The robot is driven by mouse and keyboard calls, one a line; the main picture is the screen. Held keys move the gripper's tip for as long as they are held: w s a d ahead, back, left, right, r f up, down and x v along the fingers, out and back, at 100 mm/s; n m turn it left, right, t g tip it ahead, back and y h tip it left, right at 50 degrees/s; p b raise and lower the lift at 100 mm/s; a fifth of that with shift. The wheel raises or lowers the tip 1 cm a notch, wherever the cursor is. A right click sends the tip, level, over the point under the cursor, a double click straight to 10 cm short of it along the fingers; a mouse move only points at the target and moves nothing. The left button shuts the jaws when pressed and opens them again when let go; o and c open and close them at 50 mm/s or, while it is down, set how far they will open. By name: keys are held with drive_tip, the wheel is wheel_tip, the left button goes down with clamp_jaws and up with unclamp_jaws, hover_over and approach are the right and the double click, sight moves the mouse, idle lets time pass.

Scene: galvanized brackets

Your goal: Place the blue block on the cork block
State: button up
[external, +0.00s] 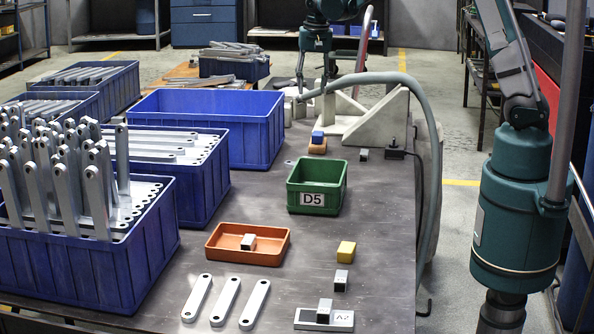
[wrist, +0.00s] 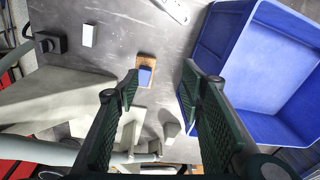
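The blue block (external: 317,136) rests on top of the cork block (external: 317,148), behind the green bin on the table. In the wrist view the blue block (wrist: 145,75) also lies over the cork block (wrist: 147,60), with cork showing around it. My gripper (wrist: 160,80) is open, its two fingers spread wide with nothing between the pads. In the external view my gripper (external: 314,84) is raised above the far end of the table, behind and apart from the blocks.
A large blue crate (external: 206,120) stands left of the blocks. A green bin (external: 317,190) marked D5 is in front, and a white angled fixture (external: 372,125) stands behind. A hose (external: 432,130) curves along the right. An orange tray (external: 270,257) and a yellow block (external: 346,251) are nearer the front.

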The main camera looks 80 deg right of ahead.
drive_tip(key=s+a+r+n+t, duration=0.1)
drive_tip(key=s+a+r+n, duration=0.15)
drive_tip(key=a+r, duration=0.4)
drive_tip(key=s+a+r+n+t, duration=0.1)
drive_tip(key=s+a+r+n, duration=0.15)
drive_tip(key=a, duration=0.75)
drive_tip(key=s+a+r+n+t, duration=0.1)
drive_tip(key=s+a+r+n, duration=0.15)
drive_tip(key=a+r, duration=0.45)
drive_tip(key=s+a+f+n+t, duration=0.2)
drive_tip(key=s+a+n, duration=0.5)
drive_tip(key=s+a, duration=1.2)
drive_tip(key=a+t, duration=0.1)
drive_tip(key=a, duration=0.2)
drive_tip(key=shift+f+n+y, duration=0.2)
drive_tip(key=shift+n+y, duration=0.1)
drive_tip(key=shift+n, duration=0.05)
